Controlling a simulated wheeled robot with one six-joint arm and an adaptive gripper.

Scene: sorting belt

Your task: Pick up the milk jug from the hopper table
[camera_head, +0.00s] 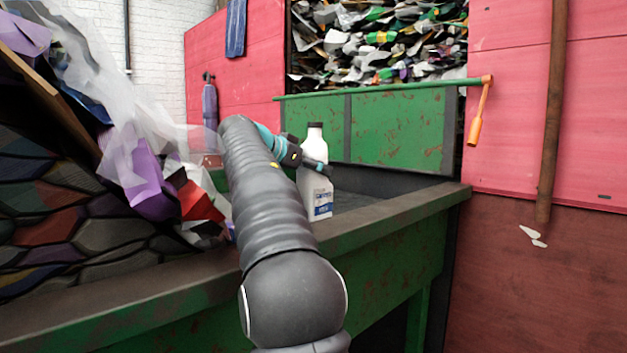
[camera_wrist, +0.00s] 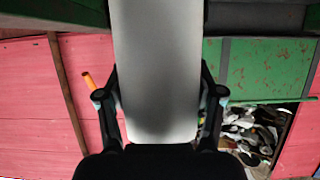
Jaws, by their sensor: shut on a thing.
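The milk jug (camera_head: 316,183) is a white bottle with a dark cap and a blue-and-white label low on its side. It stands upright in the head view, at the right of my arm, over the hopper table (camera_head: 400,213). My gripper (camera_head: 312,163) is shut on the jug below its neck. In the wrist view the jug (camera_wrist: 157,70) fills the middle between the two fingers of my gripper (camera_wrist: 158,105).
A heap of plastic film and scraps (camera_head: 150,170) lies on the left of the table. A green-walled bay (camera_head: 400,130) with mixed waste (camera_head: 385,45) stands behind. An orange-handled bar (camera_head: 475,125) hangs at the right by pink panels. Brown pole (camera_head: 553,110) at right.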

